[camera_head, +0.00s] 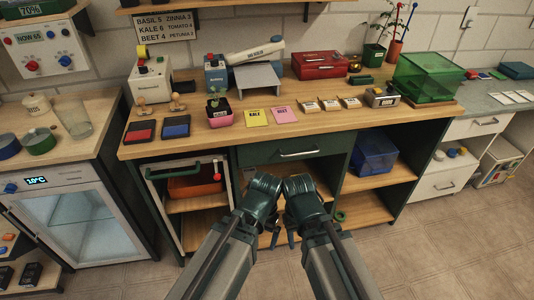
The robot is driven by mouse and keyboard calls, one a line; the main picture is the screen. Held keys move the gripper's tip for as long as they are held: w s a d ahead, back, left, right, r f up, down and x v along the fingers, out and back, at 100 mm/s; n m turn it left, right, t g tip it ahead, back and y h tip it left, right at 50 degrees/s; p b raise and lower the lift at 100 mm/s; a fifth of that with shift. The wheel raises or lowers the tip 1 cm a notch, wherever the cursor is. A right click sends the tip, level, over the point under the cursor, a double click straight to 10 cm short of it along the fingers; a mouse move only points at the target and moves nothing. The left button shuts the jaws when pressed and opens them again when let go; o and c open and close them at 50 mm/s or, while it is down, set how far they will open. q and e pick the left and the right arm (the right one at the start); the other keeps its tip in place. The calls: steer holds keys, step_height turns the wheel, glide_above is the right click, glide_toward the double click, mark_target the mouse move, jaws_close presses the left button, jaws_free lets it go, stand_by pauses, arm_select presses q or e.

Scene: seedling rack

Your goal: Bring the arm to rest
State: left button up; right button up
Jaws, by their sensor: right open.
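Both of my arms reach in from the bottom edge and fold downward in front of the bench's lower shelves. My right gripper (290,239) hangs low, open and empty, below the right wrist. My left gripper (268,236) hangs close beside it, mostly hidden behind its own wrist, and its jaws are too hard to make out. Neither gripper touches anything on the bench that I can see.
The wooden bench (330,127) carries a pink pot (219,117), yellow and pink cards, a red box (319,65) and a green clear-lidded tray (428,77). A blue bin (374,154) sits on a shelf below. The floor (440,250) at right is clear.

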step_height(320, 180, up, 12)
steer(key=p, duration=1.1)
